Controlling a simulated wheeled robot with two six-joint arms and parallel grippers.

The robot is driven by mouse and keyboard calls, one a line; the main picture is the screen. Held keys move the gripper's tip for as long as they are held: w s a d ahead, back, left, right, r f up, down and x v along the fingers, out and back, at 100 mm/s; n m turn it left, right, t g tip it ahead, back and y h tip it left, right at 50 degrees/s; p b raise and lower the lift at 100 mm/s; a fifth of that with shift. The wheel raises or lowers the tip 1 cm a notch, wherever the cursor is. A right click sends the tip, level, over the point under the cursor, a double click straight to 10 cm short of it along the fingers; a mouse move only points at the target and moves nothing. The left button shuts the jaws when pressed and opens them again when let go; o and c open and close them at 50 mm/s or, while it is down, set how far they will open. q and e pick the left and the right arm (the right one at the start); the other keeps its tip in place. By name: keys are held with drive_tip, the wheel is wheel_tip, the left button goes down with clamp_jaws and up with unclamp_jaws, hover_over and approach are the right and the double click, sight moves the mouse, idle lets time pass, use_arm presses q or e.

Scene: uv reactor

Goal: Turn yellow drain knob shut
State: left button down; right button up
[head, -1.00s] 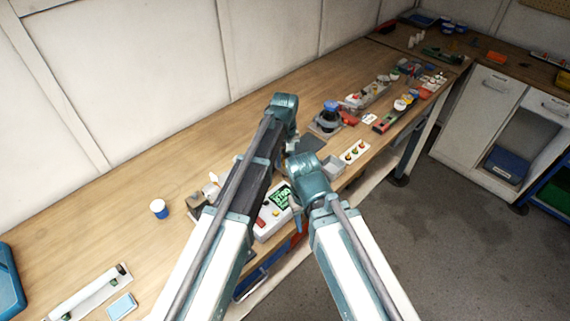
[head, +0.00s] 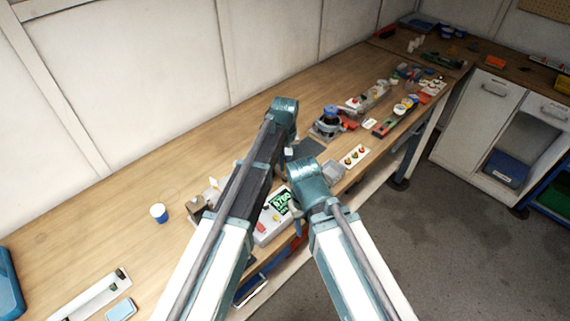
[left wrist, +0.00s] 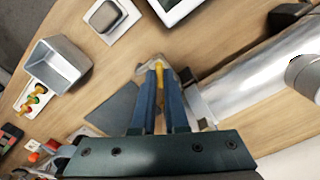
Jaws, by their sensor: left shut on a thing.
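The yellow drain knob (left wrist: 160,77) shows as a narrow yellow strip between the blue fingers of my left gripper (left wrist: 159,68) in the left wrist view. The fingers are shut on it, one on each side. A shiny metal cylinder (left wrist: 250,72) lies just to the right of the fingers. In the head view my left arm hides the knob and most of the cylinder. My right gripper (head: 297,213) hangs over the bench's front edge near the control box, mostly hidden by its own wrist, so its jaws cannot be made out.
A control box with a green screen (head: 281,202) sits under the arms.

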use_arm(q)
drive_tip(key=m, duration=0.5)
drive_tip(key=shift+m, duration=0.4)
drive_tip(key=m, duration=0.5)
drive_tip(key=shift+m, duration=0.4)
drive_tip(key=c, duration=0.9)
unclamp_jaws()
drive_tip(key=shift+c, duration=0.2)
drive_tip(key=shift+r, duration=0.1)
wheel_tip(320, 180, up, 14)
drive_tip(key=p, duration=1.3)
drive_tip(key=shift+f+p, duration=0.2)
drive_tip(key=shift+p, duration=0.2)
